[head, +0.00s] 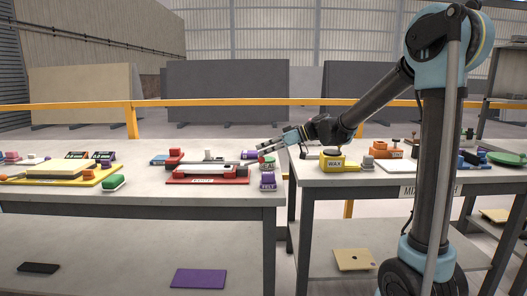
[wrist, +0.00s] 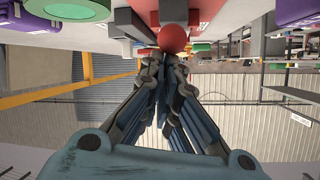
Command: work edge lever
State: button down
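The edge lever seems to be the bar with a red ball knob on the red-based device (head: 208,180) at the right part of the left table. The red ball knob (wrist: 175,39) shows large in the wrist view, just at the tips of my fingers. In the head view it is a small red spot at the device's right end. My gripper (head: 262,150) reaches in from the right, low over the table. In the wrist view my gripper's fingers (wrist: 162,72) come together with almost no gap. The knob appears beyond them, not clearly between them; contact cannot be told.
A purple felt block (head: 267,182) and a green block (head: 267,163) stand close right of the device.

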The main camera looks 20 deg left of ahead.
jog(key=shift+s+d+f, duration=0.15)
jog(key=shift+d+f, duration=0.1)
jog(key=shift+f, duration=0.1)
jog(key=shift+r, duration=0.1)
notch_tip(320, 180, up, 4)
jog(key=w+a, duration=0.1)
jog(key=a, duration=0.1)
jog(key=w+d+r, duration=0.1)
jog(key=w+d, duration=0.1)
jog(key=d, duration=0.7)
jog(key=shift+r, duration=0.2)
jog(key=shift+s+d, duration=0.1)
jog(key=s+d+f+m+t+h, duration=0.1)
jog(key=s+d+f+m+h, duration=0.3)
jog(key=s+d+f, duration=0.4)
jog(key=s+d+f+m+t+h, duration=0.2)
jog(key=s+d+f+m+h, duration=0.2)
jog(key=d, duration=1.4)
jog(key=s+d+f+m+t+h, duration=0.1)
jog(key=s+d+f+m+h, duration=0.4)
jog(key=s+d+f, duration=0.8)
jog(key=s+d+m, duration=0.1)
jog(key=m, duration=0.2)
jog(key=shift+s+m+t, duration=0.15)
jog(key=shift+m+t, duration=0.15)
